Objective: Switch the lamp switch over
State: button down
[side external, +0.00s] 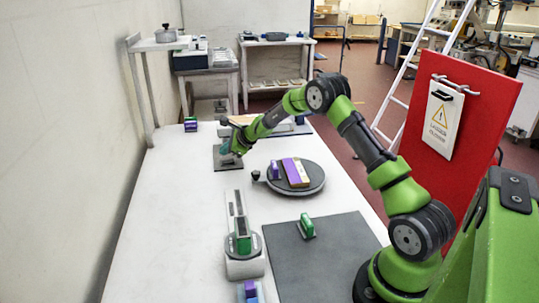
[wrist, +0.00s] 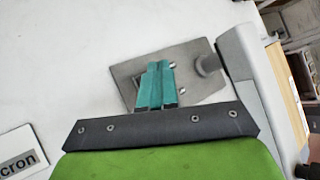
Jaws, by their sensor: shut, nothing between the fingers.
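A grey metal plate (side external: 222,166) lies on the far part of the white table. It also shows in the wrist view (wrist: 130,71), with small bright bolt heads and a rounded grey knob-like part (wrist: 207,62) at its right end. This looks like the lamp switch, but I cannot make out its position. My gripper (side external: 229,155) is over the plate, pointing down. In the wrist view its teal fingers (wrist: 156,84) are together and empty, in front of the plate and left of the knob-like part. They hide the plate's middle; contact cannot be told.
A pale housing (wrist: 250,75) stands right beside the plate. Nearer on the table are a dark turntable (side external: 314,186) with purple and yellow blocks, a grey mat (side external: 325,255) with a green piece, and a long grey device (side external: 243,266).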

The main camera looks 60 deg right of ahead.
aim_at(229, 162)
jog(key=shift+s+d+r, duration=0.1)
jog(key=shift+r, duration=0.95)
jog(key=shift+s+d+r, duration=0.1)
jog(key=shift+r, duration=0.9)
jog(key=s+a+f+n, duration=0.1)
jog(key=s+f+n+g, duration=0.1)
jog(key=shift+s+a+f+n+y, duration=0.1)
jog(key=shift+a+f+n+y, duration=0.05)
jog(key=shift+a+n+y, duration=0.2)
jog(key=shift+s+a+r+n+g+y, duration=0.15)
jog(key=shift+s+a+r+n+g, duration=0.1)
jog(key=shift+s+a+n, duration=0.25)
jog(key=shift+s+a+r+n+g+y, duration=0.15)
jog(key=shift+s+a+r+n, duration=0.15)
jog(key=shift+s+a, duration=0.25)
jog(key=s+a+r+n+g+y, duration=0.1)
jog(key=s+a+r+n+g, duration=0.1)
jog(key=s+a+r+n, duration=1.25)
jog(key=s+a+n, duration=0.1)
jog(key=s, duration=0.8)
jog(key=s+a+r+n, duration=0.3)
jog(key=s+a+n, duration=0.1)
jog(key=s, duration=0.8)
jog(key=shift+a+t, duration=0.4)
jog(key=shift+a, duration=0.2)
jog(key=shift+w+h, duration=0.1)
jog(key=shift+h, duration=0.15)
